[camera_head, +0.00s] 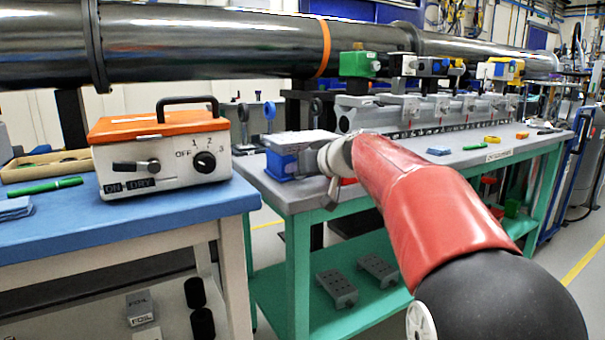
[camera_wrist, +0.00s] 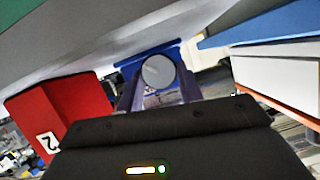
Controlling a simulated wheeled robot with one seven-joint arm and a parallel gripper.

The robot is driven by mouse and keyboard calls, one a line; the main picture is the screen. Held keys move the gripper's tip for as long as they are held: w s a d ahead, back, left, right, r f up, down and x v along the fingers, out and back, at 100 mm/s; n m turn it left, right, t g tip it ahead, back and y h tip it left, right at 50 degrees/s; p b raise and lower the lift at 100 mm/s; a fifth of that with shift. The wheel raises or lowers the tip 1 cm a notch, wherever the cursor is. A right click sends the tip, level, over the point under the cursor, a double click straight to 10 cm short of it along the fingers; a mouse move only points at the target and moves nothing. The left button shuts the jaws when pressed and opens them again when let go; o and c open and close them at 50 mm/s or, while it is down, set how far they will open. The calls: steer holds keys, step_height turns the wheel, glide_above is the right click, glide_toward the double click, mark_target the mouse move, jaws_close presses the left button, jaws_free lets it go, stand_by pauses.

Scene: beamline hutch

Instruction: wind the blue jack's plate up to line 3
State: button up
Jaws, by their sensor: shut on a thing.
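The blue jack (camera_head: 281,163) stands on the near left corner of the grey bench in the head view, with a flat light grey plate (camera_head: 300,138) on top. My gripper (camera_head: 326,160) is at the jack's right side, with its fingertips partly hidden by my arm and wrist. In the wrist view the jack's blue body (camera_wrist: 178,52) shows behind a round grey knob (camera_wrist: 158,72). My gripper's fingers (camera_wrist: 159,84) stand on both sides of the knob and are shut on it. No scale lines on the jack can be made out in either view.
A red block marked 2 (camera_wrist: 62,108) is close beside my gripper in the wrist view. An orange-topped control box (camera_head: 163,165) stands on the blue bench (camera_head: 120,225) at left. A long grey rail unit (camera_head: 440,112) lines the grey bench's back. Bench space (camera_head: 405,150) right of my gripper is mostly clear.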

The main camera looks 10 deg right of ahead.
stand_by(0.4)
steer(key=o, duration=1)
steer(key=shift+s, duration=0.1)
steer(key=v, duration=0.7)
steer(key=shift+s+d+r+b, duration=0.2)
steer(key=shift+s+b, duration=0.1)
steer(key=shift+b, duration=0.1)
